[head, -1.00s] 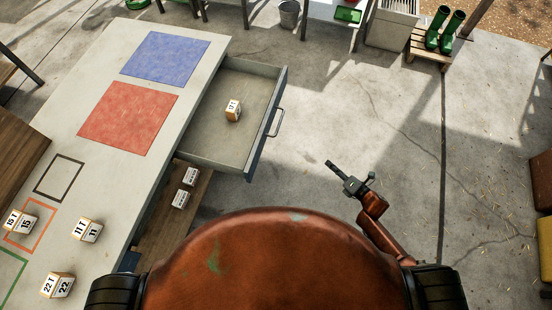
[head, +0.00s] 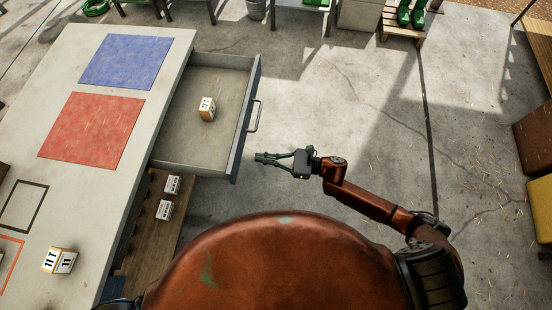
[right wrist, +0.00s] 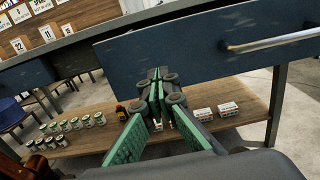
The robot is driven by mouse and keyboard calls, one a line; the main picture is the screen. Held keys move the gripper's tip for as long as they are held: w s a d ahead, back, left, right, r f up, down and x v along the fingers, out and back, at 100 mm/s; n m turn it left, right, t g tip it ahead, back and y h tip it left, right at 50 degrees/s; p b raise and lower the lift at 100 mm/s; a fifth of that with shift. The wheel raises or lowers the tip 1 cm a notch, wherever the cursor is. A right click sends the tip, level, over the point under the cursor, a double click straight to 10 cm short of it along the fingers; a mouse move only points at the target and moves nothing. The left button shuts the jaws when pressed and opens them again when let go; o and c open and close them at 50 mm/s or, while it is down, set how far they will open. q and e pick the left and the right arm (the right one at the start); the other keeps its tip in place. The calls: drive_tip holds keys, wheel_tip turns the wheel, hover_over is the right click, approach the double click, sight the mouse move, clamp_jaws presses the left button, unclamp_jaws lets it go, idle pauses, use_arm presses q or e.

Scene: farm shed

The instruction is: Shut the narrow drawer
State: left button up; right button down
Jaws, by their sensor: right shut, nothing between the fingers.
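The narrow drawer (head: 192,140) stands pulled out from the right side of the workbench in the head view, with a small numbered box (head: 207,108) lying inside. Its blue front and metal handle (head: 254,116) face right. My right gripper (head: 257,158) is shut and empty, just right of the drawer front's near end, pointing left. In the right wrist view the drawer front (right wrist: 195,55) spans the top, its handle (right wrist: 275,42) at upper right, and the green gripper fingers (right wrist: 158,98) point at its lower part. I cannot tell whether they touch it. My left gripper is not in view.
The workbench top (head: 62,195) carries a blue square, a red square and a numbered box (head: 59,261). A lower wooden shelf (head: 150,235) under it holds white boxes (head: 165,210). The concrete floor (head: 330,110) to the right is clear. Crates stand at the far right.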

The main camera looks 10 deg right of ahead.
sight(239, 155)
drive_tip(key=x, duration=0.5)
drive_tip(key=shift+w, duration=0.1)
drive_tip(key=shift+a, duration=0.2)
